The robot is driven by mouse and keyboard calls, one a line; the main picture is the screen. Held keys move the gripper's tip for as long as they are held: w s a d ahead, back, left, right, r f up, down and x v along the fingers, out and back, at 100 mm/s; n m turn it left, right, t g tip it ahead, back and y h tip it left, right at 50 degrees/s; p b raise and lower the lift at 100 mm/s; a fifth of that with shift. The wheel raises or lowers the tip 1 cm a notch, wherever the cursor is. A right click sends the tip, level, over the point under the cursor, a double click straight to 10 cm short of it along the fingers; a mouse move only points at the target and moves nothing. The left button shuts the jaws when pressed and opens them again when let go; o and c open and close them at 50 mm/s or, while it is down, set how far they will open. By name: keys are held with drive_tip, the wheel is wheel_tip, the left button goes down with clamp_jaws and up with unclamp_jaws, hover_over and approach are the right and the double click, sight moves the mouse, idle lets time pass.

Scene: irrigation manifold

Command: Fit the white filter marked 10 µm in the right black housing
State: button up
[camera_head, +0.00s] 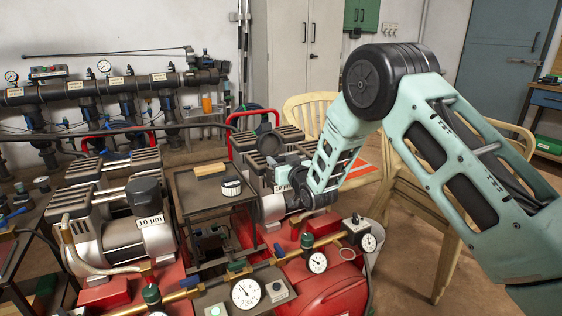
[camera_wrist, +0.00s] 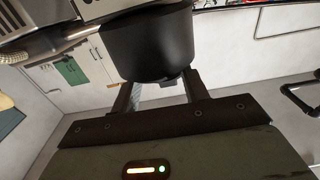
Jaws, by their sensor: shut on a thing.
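My gripper (camera_wrist: 159,88) is shut on a black, round cup-shaped housing (camera_wrist: 150,45) in the wrist view, with a finger at each side of its lower end. Grey metal shows beside the housing at upper left. In the head view my arm reaches to the right compressor (camera_head: 272,207), and its wrist hides much of that spot. A partly covered label starting with 10 (camera_head: 283,187) is there. A small white and black cylinder (camera_head: 231,188), perhaps a filter, stands on the trolley; its marking is unreadable. The left compressor carries another black housing (camera_head: 145,196) with a 10 µm label (camera_head: 150,221).
The dark trolley (camera_head: 187,204) stands between the two compressors, with a wooden-topped block (camera_head: 210,170) on it. A brass pipe with gauges (camera_head: 246,293) crosses the front. Wooden chairs (camera_head: 309,108) stand behind my arm. A pipe manifold (camera_head: 90,90) lines the back wall.

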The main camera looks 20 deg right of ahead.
drive_tip(key=shift+f+b, duration=0.35)
drive_tip(key=shift+f, duration=0.1)
idle(0.4)
drive_tip(key=o, duration=1.3)
drive_tip(key=shift+r, duration=0.1)
drive_tip(key=shift+r+p, duration=1.65)
drive_tip(key=shift+r, duration=1.85)
